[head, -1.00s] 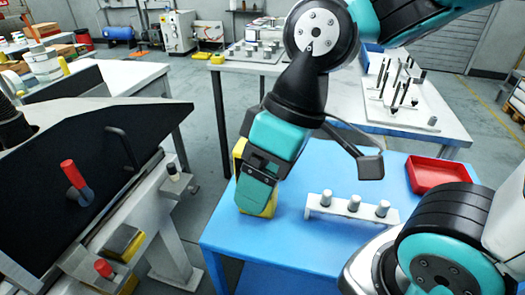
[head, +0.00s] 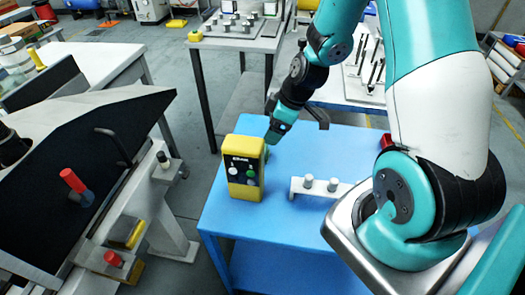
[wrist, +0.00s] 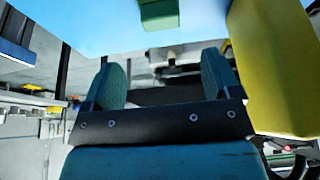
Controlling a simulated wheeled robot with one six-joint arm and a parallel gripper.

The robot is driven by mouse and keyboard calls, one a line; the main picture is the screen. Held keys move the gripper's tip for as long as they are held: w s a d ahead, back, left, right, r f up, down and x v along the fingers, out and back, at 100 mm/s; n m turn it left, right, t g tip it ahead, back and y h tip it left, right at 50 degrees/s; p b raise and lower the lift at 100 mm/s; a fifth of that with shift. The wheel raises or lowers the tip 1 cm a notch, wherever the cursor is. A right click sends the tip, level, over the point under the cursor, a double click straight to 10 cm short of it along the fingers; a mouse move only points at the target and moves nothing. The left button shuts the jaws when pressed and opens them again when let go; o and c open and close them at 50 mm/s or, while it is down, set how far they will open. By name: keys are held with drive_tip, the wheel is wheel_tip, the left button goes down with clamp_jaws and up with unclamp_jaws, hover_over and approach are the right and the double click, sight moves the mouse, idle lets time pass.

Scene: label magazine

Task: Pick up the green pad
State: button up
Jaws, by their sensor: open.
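The green pad (wrist: 160,14) is a small green block at the top of the wrist view, beyond my fingers. In the head view only a sliver of the green pad (head: 267,154) shows, at the right edge of a yellow control box (head: 243,150), which hides the rest. My gripper (head: 273,138) points down behind the box's right side. In the wrist view my gripper (wrist: 164,78) is open, with nothing between its two teal fingers. The pad is ahead of the fingers and apart from them.
The yellow box also fills the right of the wrist view (wrist: 275,65), close beside my right finger. A white rack (head: 300,188) with grey pegs stands on the blue table (head: 250,225). A red tray (head: 386,141) is mostly hidden by my arm.

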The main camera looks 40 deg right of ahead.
drive_tip(key=x, duration=0.3)
drive_tip(key=shift+w+a+f, duration=0.15)
drive_tip(key=shift+f, duration=0.2)
drive_tip(key=shift+s+p+x, duration=0.15)
drive_tip(key=shift+p+x, duration=0.45)
drive_tip(key=shift+x, duration=0.8)
drive_tip(key=shift+s+p+x, duration=0.15)
drive_tip(key=shift+p+x, duration=0.4)
drive_tip(key=shift+x, duration=0.85)
drive_tip(key=shift+f, duration=0.15)
drive_tip(key=c, duration=0.9)
